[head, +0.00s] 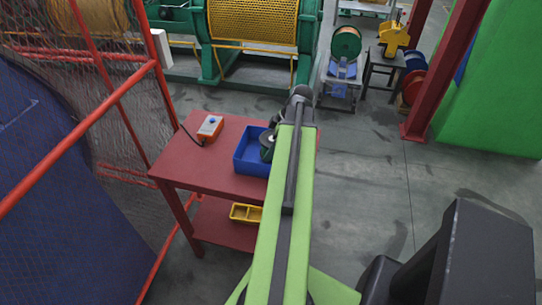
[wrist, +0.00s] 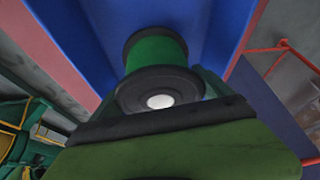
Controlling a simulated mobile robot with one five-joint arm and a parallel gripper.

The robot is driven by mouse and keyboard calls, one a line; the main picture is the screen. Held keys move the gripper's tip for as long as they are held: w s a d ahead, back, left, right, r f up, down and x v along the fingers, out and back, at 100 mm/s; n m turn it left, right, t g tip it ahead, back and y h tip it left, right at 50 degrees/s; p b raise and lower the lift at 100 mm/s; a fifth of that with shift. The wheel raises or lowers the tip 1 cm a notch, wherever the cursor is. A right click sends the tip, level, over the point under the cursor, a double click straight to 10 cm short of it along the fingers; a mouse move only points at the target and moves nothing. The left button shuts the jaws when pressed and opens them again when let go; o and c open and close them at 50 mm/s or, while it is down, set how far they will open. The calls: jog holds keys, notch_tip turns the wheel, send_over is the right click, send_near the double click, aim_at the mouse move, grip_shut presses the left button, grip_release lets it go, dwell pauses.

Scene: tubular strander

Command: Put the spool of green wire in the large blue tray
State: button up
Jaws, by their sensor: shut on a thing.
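The spool of green wire (wrist: 157,55) has dark flanges and a white hub. In the wrist view it stands out against the inside of the large blue tray (wrist: 210,35), with tray walls on both sides. My gripper (wrist: 160,112) is shut on the spool at its near flange. In the head view the large blue tray (head: 250,168) sits on the red table (head: 215,180), and the spool (head: 267,142) shows dark at its right part, partly hidden by my arm. I cannot tell whether the spool touches the tray floor.
A small yellow divided tray (head: 245,213) is on the lower shelf. A red-framed mesh fence (head: 120,110) stands at left. Open floor lies right of the table.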

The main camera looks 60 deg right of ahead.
jog(key=shift+f+b, duration=2)
jog(key=o, duration=1.8)
jog(key=shift+r, duration=0.1)
jog(key=shift+s+r+p, duration=0.1)
jog(key=shift+r+p, duration=0.45)
jog(key=shift+p, duration=0.15)
jog(key=p+v, duration=1)
jog(key=v, duration=0.1)
jog(key=shift+s+d+r, duration=0.1)
jog(key=shift+r, duration=0.1)
jog(key=shift+f, duration=0.1)
